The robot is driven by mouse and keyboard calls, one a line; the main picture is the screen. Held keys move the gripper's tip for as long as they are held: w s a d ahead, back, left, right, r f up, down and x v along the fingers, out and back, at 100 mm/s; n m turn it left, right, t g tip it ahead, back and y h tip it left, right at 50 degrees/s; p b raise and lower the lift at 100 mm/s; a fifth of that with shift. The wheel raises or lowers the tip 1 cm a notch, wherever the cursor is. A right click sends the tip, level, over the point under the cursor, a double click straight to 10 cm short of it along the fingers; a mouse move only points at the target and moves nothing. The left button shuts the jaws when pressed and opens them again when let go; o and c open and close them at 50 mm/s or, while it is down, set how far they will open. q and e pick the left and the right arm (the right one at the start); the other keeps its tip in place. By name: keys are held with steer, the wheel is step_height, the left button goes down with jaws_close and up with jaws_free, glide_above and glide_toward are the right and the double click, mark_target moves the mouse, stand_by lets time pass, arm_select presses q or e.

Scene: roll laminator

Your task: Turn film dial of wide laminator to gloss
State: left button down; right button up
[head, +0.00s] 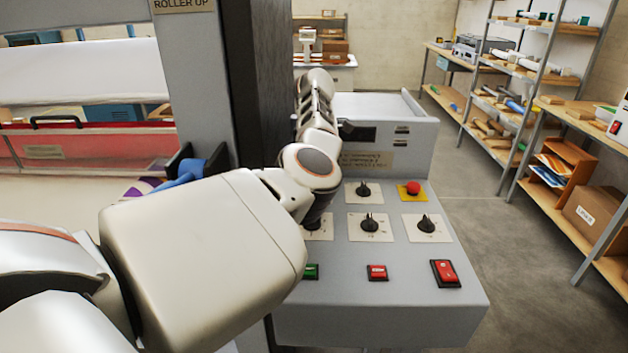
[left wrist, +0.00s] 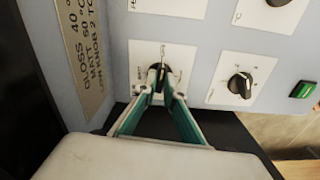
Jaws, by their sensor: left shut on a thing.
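The wide laminator's grey control panel (head: 390,310) fills the middle of the head view. In the left wrist view my left gripper (left wrist: 160,92) is shut on a black dial (left wrist: 157,72) on a white plate, beside the sign with gloss and matt temperatures (left wrist: 80,45). Small marks surround this dial; its exact pointer direction is hard to read. My arm hides this dial and the gripper's fingers in the head view. Another black knob (left wrist: 240,86) stands next to it, apart from the fingers. My right gripper is not in view.
Other black knobs (head: 370,225), a red mushroom button (head: 412,187), a red button (head: 377,272), a green button (head: 311,271) and a red rocker switch (head: 445,272) sit close by. A dark post (head: 262,80) stands left of the panel. Floor on the right is clear.

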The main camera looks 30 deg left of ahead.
arm_select(q)
steer(key=m, duration=1)
steer(key=shift+m, duration=0.3)
steer(key=m, duration=0.5)
steer(key=shift+m, duration=0.4)
steer(key=c, duration=2.1)
jaws_free()
steer(key=shift+c, duration=0.2)
step_height(320, 180, up, 12)
